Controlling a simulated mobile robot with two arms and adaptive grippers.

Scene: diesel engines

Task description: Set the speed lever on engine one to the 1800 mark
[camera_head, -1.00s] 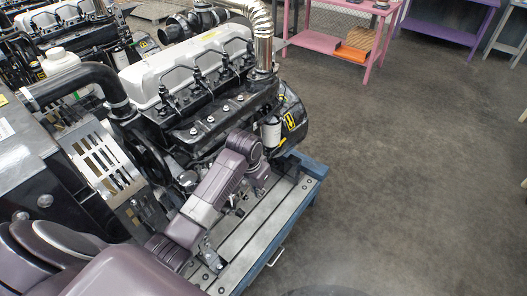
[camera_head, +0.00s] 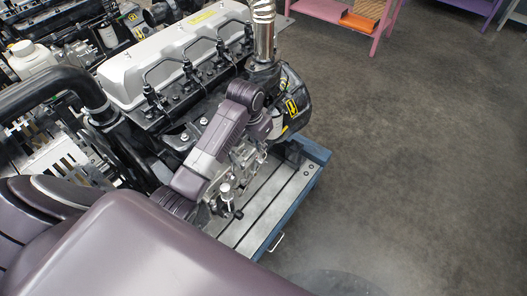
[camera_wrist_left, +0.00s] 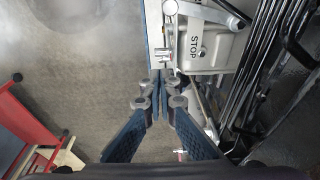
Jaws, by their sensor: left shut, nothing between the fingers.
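Engine one (camera_head: 180,55), with a pale valve cover and black block, stands on a bench with a blue edge. My left arm reaches across its near side in the head view, largely hiding the gripper there. In the left wrist view my left gripper (camera_wrist_left: 160,84) is shut and empty, its fingertips just below a grey housing (camera_wrist_left: 207,45) marked STOP. A lever with a round end (camera_wrist_left: 170,8) and a bar with a dark grip (camera_wrist_left: 237,20) show by that housing, apart from the fingers. I cannot tell which is the speed lever; no 1800 mark is readable. My right gripper is out of view.
The blue bench edge (camera_head: 296,205) borders open grey floor (camera_head: 400,150) on the right. A steel exhaust pipe (camera_head: 263,30) rises from the engine. A pink table (camera_head: 338,12) stands at the back. Dark pipes (camera_wrist_left: 275,60) run close right of the housing in the wrist view.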

